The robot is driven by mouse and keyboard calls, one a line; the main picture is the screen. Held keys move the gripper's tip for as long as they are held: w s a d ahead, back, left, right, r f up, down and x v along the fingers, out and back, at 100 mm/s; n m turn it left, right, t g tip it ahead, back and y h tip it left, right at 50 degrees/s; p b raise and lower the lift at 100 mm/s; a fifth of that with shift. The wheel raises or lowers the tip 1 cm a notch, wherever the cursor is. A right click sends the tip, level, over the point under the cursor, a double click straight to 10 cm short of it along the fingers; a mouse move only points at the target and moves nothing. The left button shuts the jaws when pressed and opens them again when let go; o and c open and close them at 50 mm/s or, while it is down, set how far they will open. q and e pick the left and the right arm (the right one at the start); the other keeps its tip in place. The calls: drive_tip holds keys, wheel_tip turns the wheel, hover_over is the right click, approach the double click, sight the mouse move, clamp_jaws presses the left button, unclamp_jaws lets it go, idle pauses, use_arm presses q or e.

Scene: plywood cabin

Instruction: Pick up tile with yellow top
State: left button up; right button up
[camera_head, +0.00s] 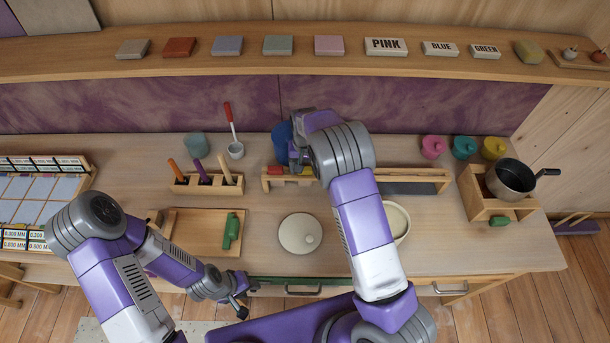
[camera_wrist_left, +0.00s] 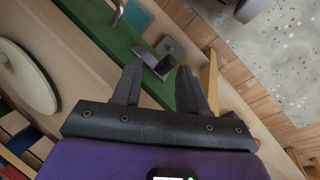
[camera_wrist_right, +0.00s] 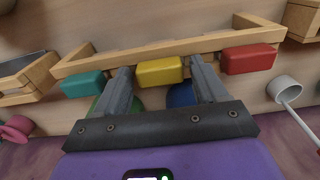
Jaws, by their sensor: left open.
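The tile with the yellow top (camera_wrist_right: 158,72) sits on a wooden rack (camera_wrist_right: 165,46), between a teal tile (camera_wrist_right: 82,84) and a red tile (camera_wrist_right: 248,60) in the right wrist view. In the head view, the yellow tile (camera_head: 306,170) is partly hidden by my right gripper (camera_head: 298,163). My right gripper is open, its fingers on either side of the yellow tile's near face in the right wrist view; contact cannot be told. My left gripper (camera_head: 243,300) is open and empty, low by the green drawer front (camera_head: 335,283); a grey metal handle (camera_wrist_left: 155,60) shows between its fingers.
A blue round object (camera_head: 281,138) stands behind the rack. A white lidded dish (camera_head: 300,233) and a wooden tray (camera_head: 180,232) with a green object lie on the bench. A pot (camera_head: 510,178) stands at right.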

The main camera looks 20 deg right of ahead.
drive_tip(key=c, duration=0.7)
drive_tip(key=shift+r, duration=0.1)
wheel_tip(320, 180, up, 12)
drive_tip(key=s+a+b, duration=0.1)
drive_tip(key=s+a, duration=0.1)
drive_tip(key=s, duration=0.6)
drive_tip(key=s+a, duration=0.3)
drive_tip(key=s, duration=0.6)
drive_tip(key=shift+s+b, duration=0.2)
drive_tip(key=shift+b, duration=0.2)
